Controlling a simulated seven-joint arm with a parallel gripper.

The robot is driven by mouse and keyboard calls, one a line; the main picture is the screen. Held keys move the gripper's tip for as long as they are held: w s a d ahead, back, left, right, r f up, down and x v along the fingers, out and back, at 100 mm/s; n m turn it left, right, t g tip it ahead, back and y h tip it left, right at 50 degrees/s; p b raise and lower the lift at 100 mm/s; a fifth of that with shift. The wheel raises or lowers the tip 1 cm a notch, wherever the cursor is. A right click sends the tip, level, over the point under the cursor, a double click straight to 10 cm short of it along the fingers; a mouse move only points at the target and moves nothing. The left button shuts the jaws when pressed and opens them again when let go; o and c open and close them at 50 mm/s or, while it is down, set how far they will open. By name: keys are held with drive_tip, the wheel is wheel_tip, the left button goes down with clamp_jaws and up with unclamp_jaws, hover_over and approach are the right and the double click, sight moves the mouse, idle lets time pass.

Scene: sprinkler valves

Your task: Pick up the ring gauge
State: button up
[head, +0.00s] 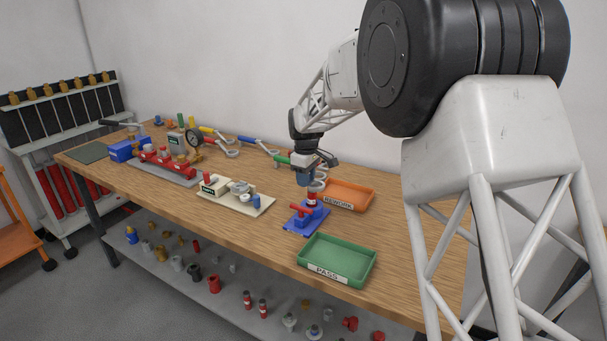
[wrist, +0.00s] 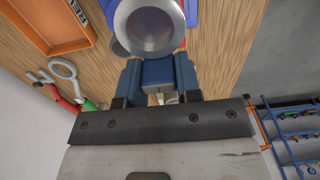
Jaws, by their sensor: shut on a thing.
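Several ring gauges lie at the back of the table. In the wrist view, one has a pale ring (wrist: 62,69) and a red handle, beside a green-handled one; the green handle (head: 282,160) also shows in the head view. My gripper (head: 311,186) points down over the blue stand (head: 294,226) at the front right of the table. It is shut on a round metal-topped part (wrist: 150,24), which shows red with a pale band below the fingers in the head view. I cannot tell whether this part touches the stand.
The orange REWORK tray (head: 349,187) stands just behind and right of my gripper. The green PASS tray (head: 338,275) is in front. A cream fixture (head: 232,203) and a red manifold (head: 163,164) stand to the left. Bare wood lies between the cream fixture and the blue stand.

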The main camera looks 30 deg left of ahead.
sight(312, 190)
drive_tip(key=s+d, duration=0.6)
drive_tip(key=s, duration=0.1)
drive_tip(key=shift+s+r, duration=0.15)
drive_tip(key=shift+r, duration=0.25)
drive_tip(key=shift+d+r, duration=0.1)
drive_tip(key=shift+r, duration=0.1)
idle(0.5)
drive_tip(key=shift+r, duration=0.5)
idle(0.5)
